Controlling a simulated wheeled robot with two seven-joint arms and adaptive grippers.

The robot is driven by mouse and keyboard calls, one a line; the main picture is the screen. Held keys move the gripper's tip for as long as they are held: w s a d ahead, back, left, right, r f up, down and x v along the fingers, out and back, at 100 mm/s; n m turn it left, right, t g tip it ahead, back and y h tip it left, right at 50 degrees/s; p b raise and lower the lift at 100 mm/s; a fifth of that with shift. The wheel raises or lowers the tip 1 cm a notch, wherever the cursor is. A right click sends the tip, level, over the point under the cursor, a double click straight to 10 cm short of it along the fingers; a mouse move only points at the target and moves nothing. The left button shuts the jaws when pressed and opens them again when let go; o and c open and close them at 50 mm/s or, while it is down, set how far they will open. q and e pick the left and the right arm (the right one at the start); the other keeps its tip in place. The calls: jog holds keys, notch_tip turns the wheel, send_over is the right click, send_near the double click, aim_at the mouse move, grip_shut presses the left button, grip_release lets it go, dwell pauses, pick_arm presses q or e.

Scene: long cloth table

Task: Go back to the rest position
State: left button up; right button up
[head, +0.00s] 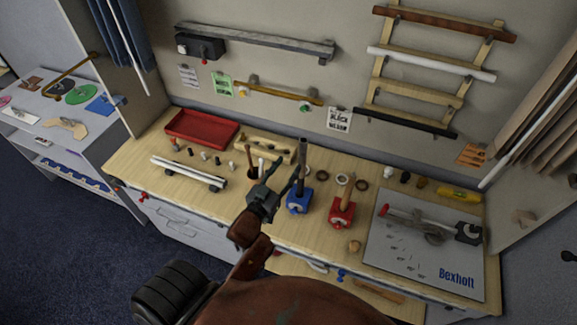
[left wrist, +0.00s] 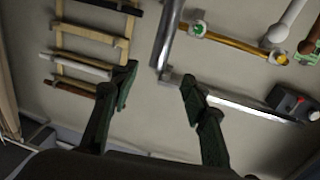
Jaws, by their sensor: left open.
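My left gripper (head: 280,180) is raised over the front middle of the workbench, its dark green fingers apart. In the left wrist view the two fingertips (left wrist: 158,88) are spread wide with nothing gripped between them. A grey metal rod (left wrist: 168,40) shows beyond them, near the gap. In the head view a dark upright rod (head: 302,150) stands at the blue block (head: 298,201), just right of the fingers; whether they touch it I cannot tell. My right gripper is in neither view.
The wooden workbench (head: 130,160) holds a red tray (head: 203,127), a red block (head: 342,212) with a wooden handle, several small pegs and rings, and a grey board (head: 400,265) marked Bexholt. Wall racks (head: 430,60) hang behind. A side shelf (head: 60,105) stands left.

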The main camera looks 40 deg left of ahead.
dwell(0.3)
pick_arm(q)
jog(key=s+a+f+g, duration=0.2)
jog(key=s+f+g, duration=0.55)
jog(key=f, duration=0.65)
jog(key=s+d+f+m+g+h, duration=0.1)
jog(key=s+d+f+g, duration=0.15)
jog(key=s+f, duration=0.45)
jog(key=s+d+f+g, duration=0.15)
jog(key=s+g, duration=0.25)
jog(key=s, duration=0.7)
notch_tip(320, 180, down, 38)
jog(key=m+g+b, duration=0.1)
jog(key=b, duration=0.8)
jog(key=s+f+b, duration=0.3)
jog(key=s+f, duration=0.3)
jog(key=f, duration=0.3)
jog(key=s+f+g+b, duration=0.1)
jog(key=s+f+b, duration=0.2)
jog(key=s+f, duration=0.4)
jog(key=s+d+f+g+b, duration=0.1)
jog(key=s+f+b, duration=0.2)
jog(key=s+f, duration=0.4)
notch_tip(320, 180, down, 6)
jog(key=shift+s+f+m+h+b, duration=0.1)
jog(key=shift+s+m+h+b, duration=0.1)
jog(key=shift+m+h+b, duration=0.15)
